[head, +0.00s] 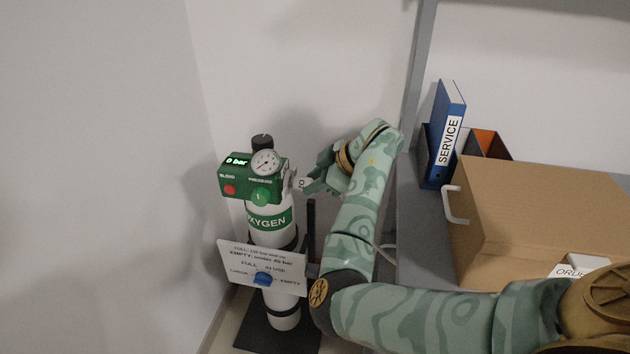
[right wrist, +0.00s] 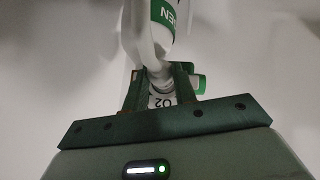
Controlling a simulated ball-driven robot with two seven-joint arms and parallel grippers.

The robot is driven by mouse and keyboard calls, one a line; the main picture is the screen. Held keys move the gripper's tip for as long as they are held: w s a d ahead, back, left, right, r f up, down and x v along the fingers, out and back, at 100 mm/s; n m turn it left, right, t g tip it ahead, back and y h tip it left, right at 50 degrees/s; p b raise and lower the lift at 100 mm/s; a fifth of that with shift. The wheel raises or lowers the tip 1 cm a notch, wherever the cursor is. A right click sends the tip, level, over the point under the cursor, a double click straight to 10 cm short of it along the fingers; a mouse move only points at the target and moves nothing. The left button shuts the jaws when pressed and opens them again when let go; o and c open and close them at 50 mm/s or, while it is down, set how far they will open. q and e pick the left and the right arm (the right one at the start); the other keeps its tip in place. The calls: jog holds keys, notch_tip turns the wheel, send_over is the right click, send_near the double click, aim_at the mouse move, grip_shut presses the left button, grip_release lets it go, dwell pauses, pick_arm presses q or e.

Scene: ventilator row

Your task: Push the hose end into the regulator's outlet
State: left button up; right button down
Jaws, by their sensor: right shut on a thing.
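The green regulator (head: 240,187) sits on top of the white oxygen cylinder (head: 285,315), with a round gauge (head: 265,163) and a display reading 0 bar. My right gripper (head: 308,184) is at the regulator's right side, shut on the white hose end marked O2 (head: 300,182). In the right wrist view the hose end (right wrist: 162,101) shows between the two dark green fingers (right wrist: 160,88). The outlet is hidden, and I cannot tell whether the hose end is inside it or just in front of it. My left gripper is not in view.
A white card (head: 240,256) with a blue knob (head: 263,279) is in front of the cylinder. A cardboard box (head: 540,215) and a blue SERVICE binder (head: 445,135) stand on the grey shelf at right. A wall is close on the left.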

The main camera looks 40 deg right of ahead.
jog(key=c, duration=1)
grip_release()
jog(key=shift+c, duration=0.2)
pick_arm(q)
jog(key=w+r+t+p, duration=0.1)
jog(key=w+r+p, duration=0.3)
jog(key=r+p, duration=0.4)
jog(key=shift+p, duration=0.75)
pick_arm(e)
jog(key=v, duration=1.6)
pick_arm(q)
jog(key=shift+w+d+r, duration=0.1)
pick_arm(e)
jog(key=shift+r, duration=0.1)
